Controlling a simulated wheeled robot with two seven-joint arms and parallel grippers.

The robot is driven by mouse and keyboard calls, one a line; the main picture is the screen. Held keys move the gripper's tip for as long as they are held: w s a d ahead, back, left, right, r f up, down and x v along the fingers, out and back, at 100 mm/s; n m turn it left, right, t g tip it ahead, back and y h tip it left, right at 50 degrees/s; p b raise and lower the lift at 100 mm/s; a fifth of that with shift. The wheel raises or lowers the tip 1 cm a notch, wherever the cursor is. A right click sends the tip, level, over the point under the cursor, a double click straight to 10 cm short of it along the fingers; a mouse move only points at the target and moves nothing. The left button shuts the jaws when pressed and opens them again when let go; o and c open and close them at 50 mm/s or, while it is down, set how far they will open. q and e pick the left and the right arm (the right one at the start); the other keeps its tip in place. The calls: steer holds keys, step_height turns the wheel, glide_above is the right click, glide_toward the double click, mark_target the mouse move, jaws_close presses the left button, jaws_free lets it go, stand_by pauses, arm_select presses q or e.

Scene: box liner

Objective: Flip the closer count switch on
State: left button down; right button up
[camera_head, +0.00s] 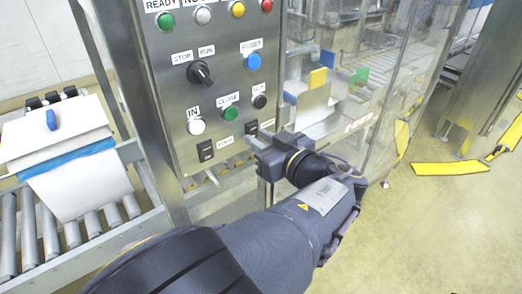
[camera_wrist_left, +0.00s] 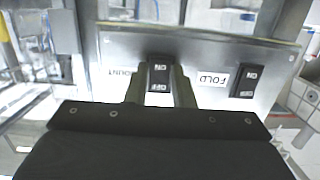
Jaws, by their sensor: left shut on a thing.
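The count switch (camera_head: 251,127) is a small black rocker on the lower edge of the steel control panel, partly behind my gripper. In the left wrist view the black rocker (camera_wrist_left: 159,73), with white ON and OFF marks, sits beside a label partly reading COUNT (camera_wrist_left: 127,72). My left gripper (camera_head: 257,148) is at the panel's lower right. Its two fingers (camera_wrist_left: 160,90) stand on either side of the rocker, closed on it. Which way the rocker is tipped I cannot tell. The fold switch (camera_head: 205,150) is a similar black rocker to the left, clear of the gripper.
Above are a green close button (camera_head: 230,114), a white button (camera_head: 196,126), a black button (camera_head: 259,101), a blue button (camera_head: 253,61) and a stop/run knob (camera_head: 201,73). A roller conveyor (camera_head: 75,232) lies left.

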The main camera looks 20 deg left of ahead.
arm_select(q)
steer(key=c, duration=1.2)
jaws_free()
steer(key=shift+c, duration=0.2)
steer(key=v, duration=0.8)
steer(key=shift+b, duration=0.45)
steer(key=shift+a+f, duration=0.1)
steer(key=shift+a, duration=0.05)
